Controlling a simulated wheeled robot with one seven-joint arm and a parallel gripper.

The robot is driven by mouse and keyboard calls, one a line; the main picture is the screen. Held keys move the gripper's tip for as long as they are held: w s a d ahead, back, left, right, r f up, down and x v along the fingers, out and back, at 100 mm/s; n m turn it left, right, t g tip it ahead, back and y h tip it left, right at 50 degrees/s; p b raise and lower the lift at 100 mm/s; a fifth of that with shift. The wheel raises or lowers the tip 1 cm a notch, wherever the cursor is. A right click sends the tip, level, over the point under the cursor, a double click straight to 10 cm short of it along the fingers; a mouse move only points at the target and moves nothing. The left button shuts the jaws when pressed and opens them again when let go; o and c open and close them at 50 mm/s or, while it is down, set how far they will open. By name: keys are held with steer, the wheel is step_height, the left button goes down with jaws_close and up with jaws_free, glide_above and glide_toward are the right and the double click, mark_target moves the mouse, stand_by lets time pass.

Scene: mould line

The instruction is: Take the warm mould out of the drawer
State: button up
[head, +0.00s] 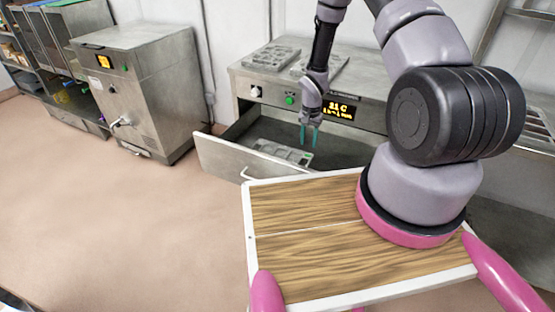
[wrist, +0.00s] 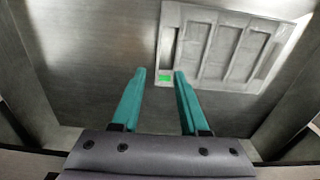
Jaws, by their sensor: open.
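The drawer (head: 225,162) under the steel unit is pulled open. A grey metal mould (head: 283,151) with several long cavities lies flat on the drawer floor; it also shows in the wrist view (wrist: 232,45), with a small green patch (wrist: 166,77) at its near left corner. My gripper (head: 308,140) points down into the drawer, at the right end of the mould in the head view. Its teal fingers (wrist: 160,98) are apart with nothing between them.
The unit's top holds two grey moulds (head: 272,57), and its front has a lit display (head: 338,107) and a green button (head: 290,99). The drawer walls stand close around my gripper. A steel cabinet (head: 150,85) stands at left, with clear floor between.

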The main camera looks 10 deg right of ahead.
steer(key=f, duration=0.6)
steer(key=shift+s+a+f, duration=0.1)
steer(key=shift+s+f, duration=0.05)
steer(key=shift+s, duration=0.15)
steer(key=shift+w+f, duration=0.15)
steer(key=shift+f, duration=1.45)
steer(key=shift+w+f, duration=0.1)
steer(key=shift+f, duration=1.45)
steer(key=shift+c, duration=0.3)
jaws_close()
